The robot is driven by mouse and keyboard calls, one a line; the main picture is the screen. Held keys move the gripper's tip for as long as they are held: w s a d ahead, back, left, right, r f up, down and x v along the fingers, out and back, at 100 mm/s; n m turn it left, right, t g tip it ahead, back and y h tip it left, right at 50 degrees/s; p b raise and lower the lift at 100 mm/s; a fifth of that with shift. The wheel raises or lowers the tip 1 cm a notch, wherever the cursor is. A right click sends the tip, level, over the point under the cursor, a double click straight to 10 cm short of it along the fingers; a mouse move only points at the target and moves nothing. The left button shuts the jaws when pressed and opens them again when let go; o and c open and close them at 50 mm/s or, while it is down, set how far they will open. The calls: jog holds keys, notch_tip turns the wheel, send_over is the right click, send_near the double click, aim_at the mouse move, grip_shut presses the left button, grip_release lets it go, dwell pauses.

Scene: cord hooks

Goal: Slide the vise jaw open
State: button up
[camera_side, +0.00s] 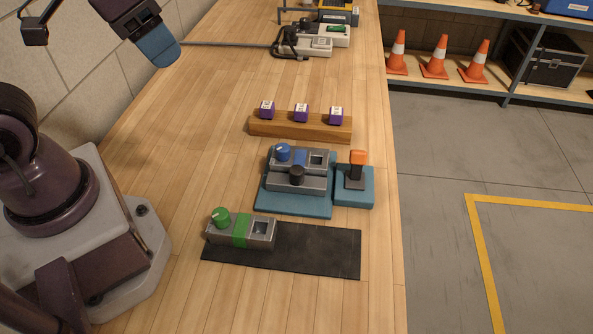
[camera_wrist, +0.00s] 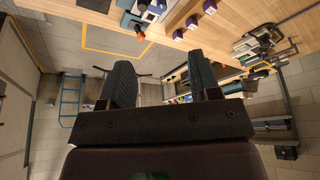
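My gripper (camera_wrist: 163,80) shows in the wrist view with its two dark fingers wide apart and nothing between them. In the side view a blue finger of my gripper (camera_side: 158,46) is high at the upper left, well away from the fixtures. A grey fixture (camera_side: 313,182) with a blue knob and a black knob sits on a blue base plate in the middle of the bench. A grey block (camera_side: 262,240) with a green knob and green band sits at the left of a black mat. I cannot tell for sure which of these is the vise.
A blue block with an orange-topped lever (camera_side: 356,172) stands right of the grey fixture. Behind them, purple blocks (camera_side: 301,112) sit on a wooden rail (camera_side: 300,129). Devices (camera_side: 305,45) stand at the far end.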

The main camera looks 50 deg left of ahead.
jog(key=w+d+f+m+g+y, duration=0.35)
jog(key=w+d+f+m, duration=0.3)
jog(key=f+m, duration=0.35)
jog(key=m+t, duration=0.2)
jog(key=m, duration=1.2)
send_near(297, 170)
jog(key=x, duration=0.9)
jog(key=shift+a+f, duration=0.1)
jog(key=shift+f, duration=0.2)
